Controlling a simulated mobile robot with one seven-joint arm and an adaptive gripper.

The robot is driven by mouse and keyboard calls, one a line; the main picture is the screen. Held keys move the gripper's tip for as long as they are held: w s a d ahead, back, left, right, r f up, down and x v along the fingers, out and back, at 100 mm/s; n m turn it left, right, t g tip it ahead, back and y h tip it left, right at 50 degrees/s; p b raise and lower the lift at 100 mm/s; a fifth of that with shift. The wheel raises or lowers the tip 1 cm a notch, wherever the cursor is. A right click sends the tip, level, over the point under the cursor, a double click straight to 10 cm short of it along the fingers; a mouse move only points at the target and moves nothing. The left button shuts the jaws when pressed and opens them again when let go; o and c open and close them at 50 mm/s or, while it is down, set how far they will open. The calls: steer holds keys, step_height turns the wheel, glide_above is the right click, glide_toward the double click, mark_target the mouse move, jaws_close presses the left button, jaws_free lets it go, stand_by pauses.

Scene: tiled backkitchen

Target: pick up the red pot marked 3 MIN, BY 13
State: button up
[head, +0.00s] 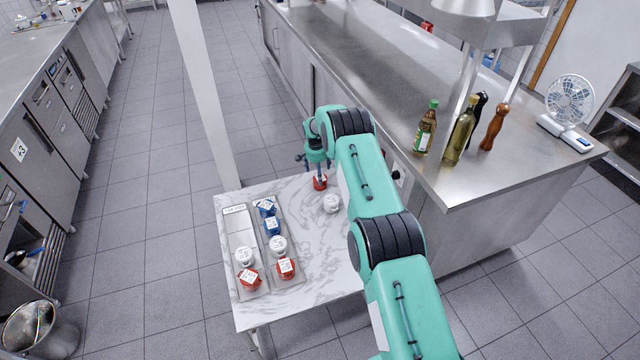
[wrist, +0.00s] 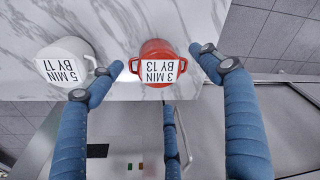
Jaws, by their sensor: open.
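The red pot (wrist: 158,48) shows in the wrist view, upright on the marble table, its label upside down and reading 3 MIN, BY 13. In the head view the red pot (head: 320,183) stands near the table's far edge, just below my gripper (head: 318,163). In the wrist view my gripper (wrist: 157,57) is open. Its two blue fingers lie to the left and right of the red pot, with a gap on each side, and nothing is held. Its fingertips are partly hidden in the head view.
A steel counter (head: 400,100) with bottles stands behind.

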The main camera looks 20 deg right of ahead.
steer(key=shift+w+d+f+b, duration=0.1)
steer(key=shift+d+f+b, duration=0.1)
steer(key=shift+f, duration=0.65)
steer(key=shift+w+d+f+b, duration=0.1)
steer(key=shift+f+b, duration=0.1)
steer(key=shift+f, duration=0.6)
steer(key=shift+w+d+f+b, duration=0.1)
steer(key=shift+d+f+b, duration=0.1)
steer(key=shift+f, duration=0.65)
steer(key=c, duration=1.5)
